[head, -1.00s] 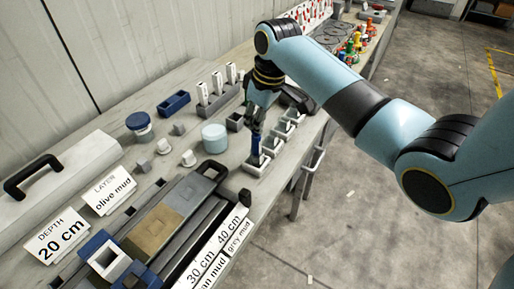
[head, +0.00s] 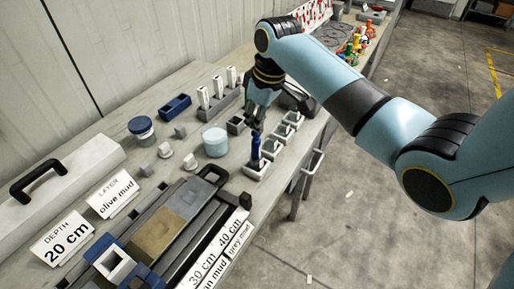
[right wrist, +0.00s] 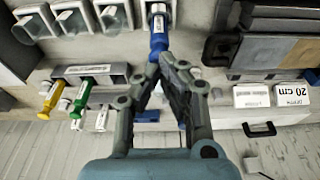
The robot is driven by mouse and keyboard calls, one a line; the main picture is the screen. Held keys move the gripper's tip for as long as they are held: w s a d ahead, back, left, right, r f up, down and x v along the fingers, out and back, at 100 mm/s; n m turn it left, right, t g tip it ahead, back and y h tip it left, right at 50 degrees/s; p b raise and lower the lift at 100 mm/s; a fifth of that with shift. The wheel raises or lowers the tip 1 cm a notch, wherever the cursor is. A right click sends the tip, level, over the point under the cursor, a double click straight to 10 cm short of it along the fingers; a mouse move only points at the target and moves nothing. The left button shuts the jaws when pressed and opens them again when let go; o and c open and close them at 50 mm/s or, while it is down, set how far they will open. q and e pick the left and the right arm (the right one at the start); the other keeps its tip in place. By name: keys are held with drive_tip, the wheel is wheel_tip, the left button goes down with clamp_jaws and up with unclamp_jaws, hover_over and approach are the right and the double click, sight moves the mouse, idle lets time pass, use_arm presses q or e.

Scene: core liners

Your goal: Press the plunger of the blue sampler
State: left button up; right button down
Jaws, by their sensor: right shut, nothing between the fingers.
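The blue sampler (head: 256,148) stands upright in a white square cup (head: 252,172) at the front edge of the bench. In the right wrist view, its blue upper part (right wrist: 158,42) shows above a pale body with a label. My right gripper (head: 257,123) is shut and empty, pointing down at the top of the sampler. In the right wrist view, the closed fingertips (right wrist: 163,60) overlap the sampler's top end. I cannot tell whether they touch it. The plunger's top is hidden by the fingers. My left gripper is not in view.
Several white cups (head: 280,131) continue along the bench edge. A grey rack (right wrist: 107,71) holds a yellow sampler (right wrist: 49,101) and a green sampler (right wrist: 81,99). A pale blue jar (head: 215,142) stands left of the gripper; a long core tray (head: 166,226) lies in front.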

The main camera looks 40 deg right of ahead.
drive_tip(key=shift+r, duration=2.15)
drive_tip(key=s+a+r+m+t+h, duration=0.1)
drive_tip(key=s+a+m, duration=0.1)
drive_tip(key=s, duration=1.1)
drive_tip(key=s+a+r+m+t+h, duration=0.1)
drive_tip(key=s+a+r+m, duration=0.1)
drive_tip(key=s, duration=1.1)
wheel_tip(320, 180, down, 37)
drive_tip(key=d+g+b, duration=0.2)
drive_tip(key=d+b, duration=0.1)
drive_tip(key=b, duration=1)
drive_tip(key=s+f+b, duration=0.3)
drive_tip(key=s+f, duration=0.3)
drive_tip(key=f, duration=0.4)
drive_tip(key=s+f+b, duration=0.4)
drive_tip(key=s+f, duration=0.3)
drive_tip(key=f, duration=0.3)
drive_tip(key=s+d+f+g+b, duration=0.1)
drive_tip(key=s+f+b, duration=0.3)
drive_tip(key=s+f, duration=0.3)
wheel_tip(320, 180, down, 4)
drive_tip(key=shift+s+r, duration=0.25)
